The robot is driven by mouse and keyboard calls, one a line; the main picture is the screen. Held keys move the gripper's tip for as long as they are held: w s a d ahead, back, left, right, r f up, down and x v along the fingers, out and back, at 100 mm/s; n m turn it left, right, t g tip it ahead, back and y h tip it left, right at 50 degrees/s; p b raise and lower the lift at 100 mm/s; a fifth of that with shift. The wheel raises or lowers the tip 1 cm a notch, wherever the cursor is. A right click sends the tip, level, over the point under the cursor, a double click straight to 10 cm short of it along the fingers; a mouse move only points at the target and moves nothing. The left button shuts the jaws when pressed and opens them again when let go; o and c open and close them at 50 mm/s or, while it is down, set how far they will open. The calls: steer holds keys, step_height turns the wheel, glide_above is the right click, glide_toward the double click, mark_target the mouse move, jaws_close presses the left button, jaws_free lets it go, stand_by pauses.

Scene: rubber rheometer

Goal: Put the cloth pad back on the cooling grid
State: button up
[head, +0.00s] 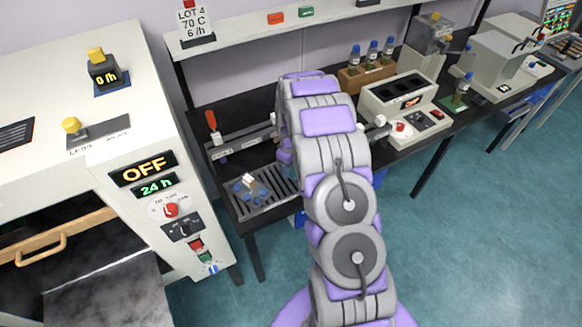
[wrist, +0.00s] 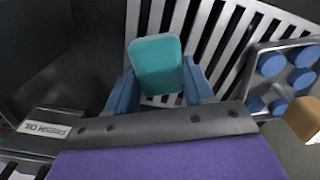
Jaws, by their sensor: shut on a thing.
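A teal cloth pad (wrist: 157,66) shows in the wrist view, upright between the two blue fingers of my gripper (wrist: 160,90). My gripper is shut on it. The cooling grid (wrist: 222,28), a rack of pale metal slats with dark gaps, lies behind and below the pad. I cannot tell whether the pad touches the slats. In the head view the grid (head: 276,183) lies on the dark bench, left of my arm. My arm hides my gripper and the pad there.
A metal plate (wrist: 250,68) with several blue discs and a tan block (wrist: 303,120) sits on the grid's right in the wrist view. The plate also shows in the head view (head: 263,199). An oven (head: 130,150) stands left, and an instrument (head: 405,100) stands right.

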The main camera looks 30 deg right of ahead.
steer(key=shift+f, duration=0.1)
steer(key=o, duration=0.9)
steer(key=shift+o, duration=0.2)
steer(key=shift+r, duration=0.65)
step_height(320, 180, up, 11)
steer(key=p, duration=0.2)
steer(key=s+a+r+m, duration=0.1)
steer(key=s+a+r, duration=0.65)
steer(key=r, duration=0.25)
steer(key=s+a+r+m, duration=0.1)
steer(key=s+a+r, duration=0.2)
steer(key=s, duration=0.8)
steer(key=s+a+r+m+g, duration=0.1)
steer(key=s+a+r, duration=0.1)
steer(key=s, duration=0.9)
steer(key=s+a+r+m, duration=0.1)
steer(key=s+a+r, duration=0.2)
steer(key=s, duration=0.8)
steer(key=shift+a+r+m+g, duration=0.35)
steer(key=shift+r+m+g, duration=0.05)
steer(key=shift+r, duration=0.05)
